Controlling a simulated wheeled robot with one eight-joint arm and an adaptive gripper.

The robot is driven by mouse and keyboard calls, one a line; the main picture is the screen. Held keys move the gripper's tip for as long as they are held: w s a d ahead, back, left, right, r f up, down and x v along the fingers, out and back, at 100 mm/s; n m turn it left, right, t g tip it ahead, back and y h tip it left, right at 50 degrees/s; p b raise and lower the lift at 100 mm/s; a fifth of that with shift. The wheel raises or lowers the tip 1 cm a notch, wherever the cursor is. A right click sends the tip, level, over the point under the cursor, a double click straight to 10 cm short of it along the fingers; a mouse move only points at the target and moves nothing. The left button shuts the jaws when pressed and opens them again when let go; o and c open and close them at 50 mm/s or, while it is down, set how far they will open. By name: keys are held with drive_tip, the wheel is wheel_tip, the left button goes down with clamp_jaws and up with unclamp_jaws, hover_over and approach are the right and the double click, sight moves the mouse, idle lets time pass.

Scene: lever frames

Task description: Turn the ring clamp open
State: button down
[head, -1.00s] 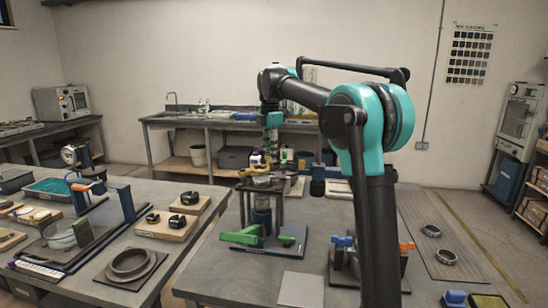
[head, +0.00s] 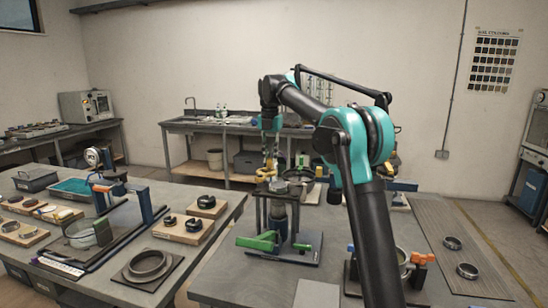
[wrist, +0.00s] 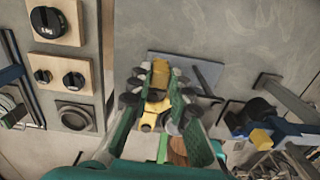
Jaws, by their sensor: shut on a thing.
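The ring clamp stands on a dark stand (head: 277,212) on the near workbench, its dark ring (head: 298,175) at the top right. A yellow lever (head: 265,174) sticks out at the top left of the stand. My gripper (head: 268,160) comes down on the lever from above. In the wrist view, my gripper's green fingers with black pads (wrist: 158,90) are shut on the yellow lever (wrist: 159,72). The fingers hide part of the lever and most of the clamp below.
A green handle (head: 258,242) lies low on the stand's base. A blue-and-orange clamp fixture (head: 405,262) stands to the right, near my arm. Loose rings (head: 467,270) lie on a grey board. The left bench (head: 105,277) holds wooden blocks and a large ring.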

drive_tip(key=shift+a, duration=0.2)
idle(0.3)
drive_tip(key=c, duration=1.4)
unclamp_jaws()
drive_tip(key=shift+r, duration=0.1)
wheel_tip(320, 180, up, 12)
